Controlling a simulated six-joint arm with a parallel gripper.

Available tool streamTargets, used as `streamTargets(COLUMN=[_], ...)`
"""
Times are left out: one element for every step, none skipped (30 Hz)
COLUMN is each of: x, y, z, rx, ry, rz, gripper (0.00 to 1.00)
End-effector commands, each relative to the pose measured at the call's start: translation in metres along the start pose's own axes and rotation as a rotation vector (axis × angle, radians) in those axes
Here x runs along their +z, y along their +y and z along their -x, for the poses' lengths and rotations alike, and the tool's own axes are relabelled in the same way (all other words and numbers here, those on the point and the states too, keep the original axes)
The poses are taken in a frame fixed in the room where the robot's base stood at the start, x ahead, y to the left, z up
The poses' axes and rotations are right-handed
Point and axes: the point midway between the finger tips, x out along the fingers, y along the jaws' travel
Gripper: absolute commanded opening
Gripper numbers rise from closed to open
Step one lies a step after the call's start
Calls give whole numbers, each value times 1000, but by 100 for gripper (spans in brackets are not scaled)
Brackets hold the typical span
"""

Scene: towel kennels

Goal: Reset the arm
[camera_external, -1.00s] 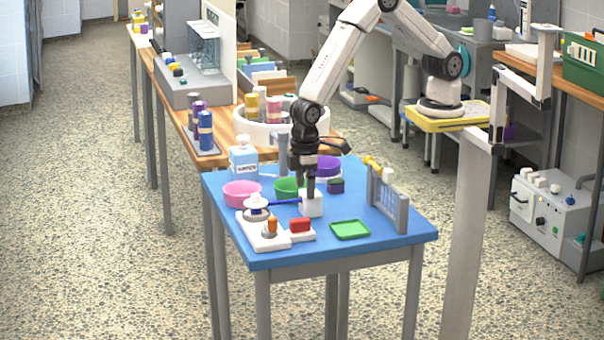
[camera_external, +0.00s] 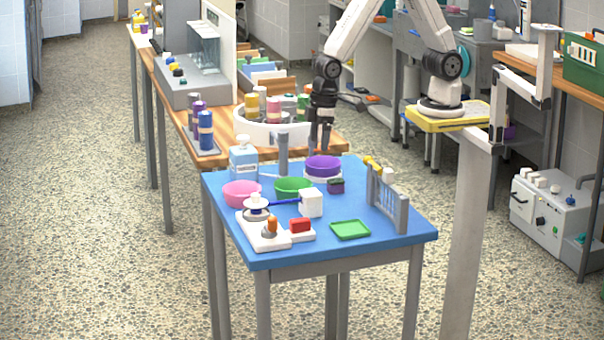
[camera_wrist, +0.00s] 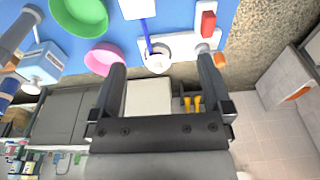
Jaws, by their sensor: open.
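My gripper (camera_external: 320,140) is above the back part of the blue table, fingers pointing down. In the wrist view my gripper (camera_wrist: 162,78) shows its two dark fingers spread wide with nothing between them. A white block with a blue handle (camera_external: 311,203) lies on the blue table (camera_external: 350,262), clear of the gripper. It also shows at the top of the wrist view (camera_wrist: 138,8).
The table holds a pink bowl (camera_external: 241,193), a green bowl (camera_external: 291,187), a purple bowl (camera_external: 323,166), a shampoo bottle (camera_external: 243,158), a green tray (camera_external: 350,230) and a grey rack (camera_external: 388,200). A grey post (camera_external: 283,155) stands near the back edge.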

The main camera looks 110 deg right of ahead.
Motion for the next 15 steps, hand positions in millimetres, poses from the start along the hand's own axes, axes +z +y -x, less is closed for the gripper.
streamTargets(x=[9, 14, 21, 27, 32, 40, 46, 52, 59, 64, 68, 74, 78, 81, 85], y=[9, 13, 19, 23, 27, 32, 36, 39, 43, 46, 48, 51, 53, 54, 56], z=[8, 11, 16, 19, 22, 26, 28, 30, 33, 35, 36, 38, 39, 40, 41], rx=[1, 1, 2, 3, 3, 5, 6, 7, 9, 10, 12, 13, 14, 15, 17], ry=[13, 21, 30, 37, 44, 54, 59, 66, 75, 80, 85, 92, 96, 99, 103], rz=[-3, -3, -4, -3, -3, -3, -2, -2, -2, -1, -1, -1, 0, 1, 1], gripper=[100, 100, 100, 100, 100, 100, 100, 100, 100, 100, 100, 100, 100, 100, 100])
